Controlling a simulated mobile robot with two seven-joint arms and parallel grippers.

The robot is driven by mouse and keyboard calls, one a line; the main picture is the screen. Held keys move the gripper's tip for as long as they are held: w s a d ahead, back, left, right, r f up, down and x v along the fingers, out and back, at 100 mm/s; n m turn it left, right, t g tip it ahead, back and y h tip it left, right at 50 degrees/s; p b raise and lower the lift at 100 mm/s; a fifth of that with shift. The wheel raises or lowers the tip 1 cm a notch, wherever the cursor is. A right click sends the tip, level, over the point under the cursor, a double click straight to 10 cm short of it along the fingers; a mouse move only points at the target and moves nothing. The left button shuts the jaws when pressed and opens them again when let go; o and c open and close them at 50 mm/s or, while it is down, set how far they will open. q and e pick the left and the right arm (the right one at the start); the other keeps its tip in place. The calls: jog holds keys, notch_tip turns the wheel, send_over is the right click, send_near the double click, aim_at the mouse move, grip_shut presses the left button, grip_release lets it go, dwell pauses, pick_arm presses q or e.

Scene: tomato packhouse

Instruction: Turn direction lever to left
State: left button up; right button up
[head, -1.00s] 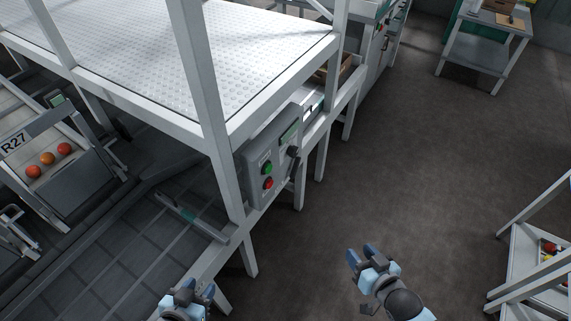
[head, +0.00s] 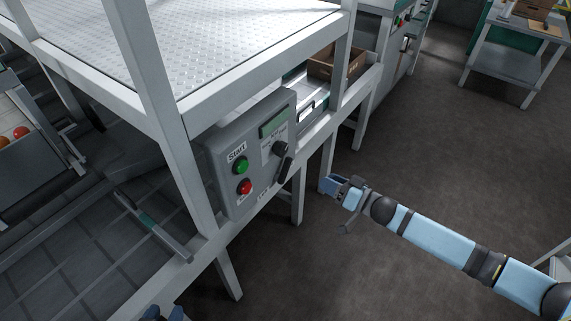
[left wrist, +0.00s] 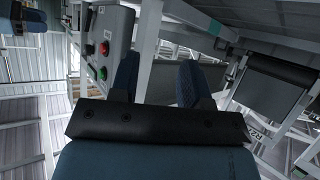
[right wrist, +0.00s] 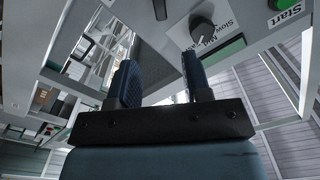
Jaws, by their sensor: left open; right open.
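The grey control box (head: 228,180) is fixed to the frame of the line. A black lever (head: 285,170) sits low on its right side, below a round dark knob (head: 279,148), its end pointing down and slightly left. My right gripper (head: 328,185) is open and empty, to the right of the lever and apart from it. In the right wrist view, the knob (right wrist: 203,28) shows beyond the fingers, with a dark part that may be the lever (right wrist: 160,9) at the top edge. My left gripper (head: 166,312) is open at the bottom edge, mostly cut off.
The box also carries a green start button (head: 241,165), a red button (head: 244,187) and a small display (head: 274,122). White frame posts (head: 168,110) stand close to its left. A cardboard box (head: 335,65) lies behind.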

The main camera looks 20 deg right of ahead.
aim_at(291, 162)
jog(key=b+x, duration=0.2)
jog(key=x, duration=1.1)
jog(key=shift+w+a, duration=0.1)
jog(key=shift+a, duration=0.05)
grip_shut()
